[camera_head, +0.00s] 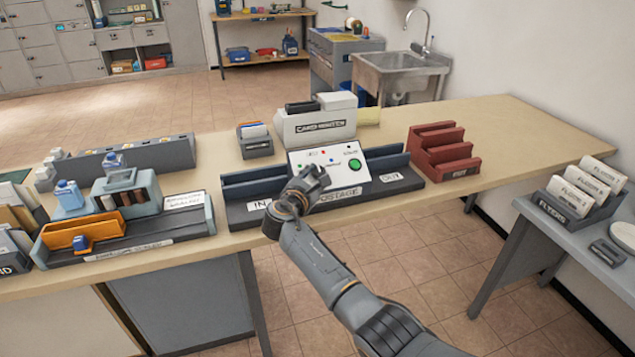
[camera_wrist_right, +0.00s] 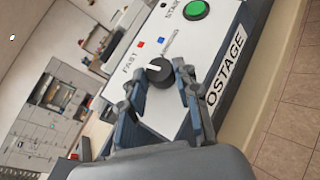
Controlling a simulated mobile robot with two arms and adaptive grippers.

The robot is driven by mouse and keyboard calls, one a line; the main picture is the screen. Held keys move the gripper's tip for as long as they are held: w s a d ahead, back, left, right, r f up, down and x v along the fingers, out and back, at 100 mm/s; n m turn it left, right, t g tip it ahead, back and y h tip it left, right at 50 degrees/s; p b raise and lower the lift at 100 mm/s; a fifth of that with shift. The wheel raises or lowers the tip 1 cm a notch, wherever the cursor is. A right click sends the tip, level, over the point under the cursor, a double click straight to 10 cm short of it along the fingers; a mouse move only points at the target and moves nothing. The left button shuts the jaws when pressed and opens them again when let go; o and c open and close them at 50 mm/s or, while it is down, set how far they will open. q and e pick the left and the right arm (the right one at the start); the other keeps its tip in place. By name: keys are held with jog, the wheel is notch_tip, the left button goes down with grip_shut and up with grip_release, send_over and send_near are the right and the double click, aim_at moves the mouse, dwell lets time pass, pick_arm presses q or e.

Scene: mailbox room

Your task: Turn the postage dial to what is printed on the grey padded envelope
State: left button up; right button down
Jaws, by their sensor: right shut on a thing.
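The postage machine (camera_head: 365,184) is a white box with a sloped panel and a green button (camera_head: 354,163), set in a dark tray marked POSTAGE. In the right wrist view its dial (camera_wrist_right: 159,73) is a round black knob with a pale pointer line. A red mark, a blue mark and the word FAST show near the dial; another word is partly hidden. My right gripper (camera_head: 312,180) is at the left of the panel, its fingers (camera_wrist_right: 158,98) closed around the dial. It hides the dial in the head view. I cannot make out the grey padded envelope. My left gripper is out of view.
Dark IN and OUT slots (camera_head: 250,183) flank the machine. A white card-printing machine (camera_head: 316,125) stands behind it. A red rack (camera_head: 443,152) is to the right. An orange-trimmed tray (camera_head: 150,238) and envelopes (camera_head: 14,215) are at left.

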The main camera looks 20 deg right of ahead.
jog(key=shift+a+m+g+h+b, duration=0.1)
jog(key=shift+m+g+h+b, duration=0.25)
jog(key=shift+m+g, duration=0.2)
jog(key=shift+m, duration=0.25)
jog(key=c, duration=1)
grip_release()
jog(key=shift+w, duration=0.1)
jog(key=shift+o, duration=0.2)
jog(key=v, duration=1.2)
jog(key=shift+a, duration=0.1)
